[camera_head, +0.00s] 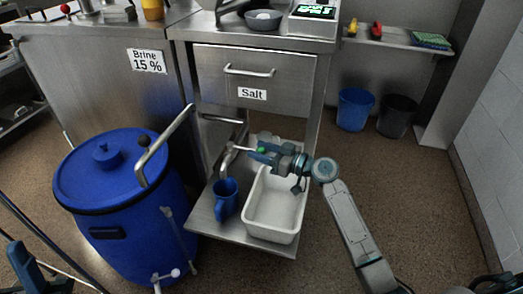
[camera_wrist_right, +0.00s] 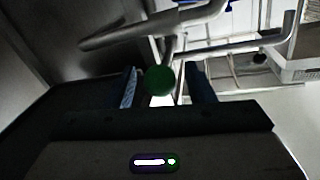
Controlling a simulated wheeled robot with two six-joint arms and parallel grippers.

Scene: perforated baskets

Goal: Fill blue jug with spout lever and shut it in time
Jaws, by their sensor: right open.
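The blue jug (camera_head: 226,200) stands upright on the metal shelf, left of the white tub. The bent metal spout (camera_head: 228,161) points down just above its mouth; I cannot see the level inside or any stream. The spout lever ends in a green ball knob (camera_head: 261,149). My right gripper (camera_head: 260,153) is open at the knob. In the right wrist view the green knob (camera_wrist_right: 159,80) lies between its two fingers, and I cannot tell whether they touch it. A dark blue-grey part of my left arm (camera_head: 24,264) shows at the lower left; its jaws are unclear.
A white perforated tub (camera_head: 285,236) fills the shelf's right side. A large blue barrel (camera_head: 112,220) with a lid stands at left. The Salt drawer (camera_head: 290,75) is above the shelf. Blue (camera_head: 355,108) and black (camera_head: 397,115) bins stand behind. The floor at right is clear.

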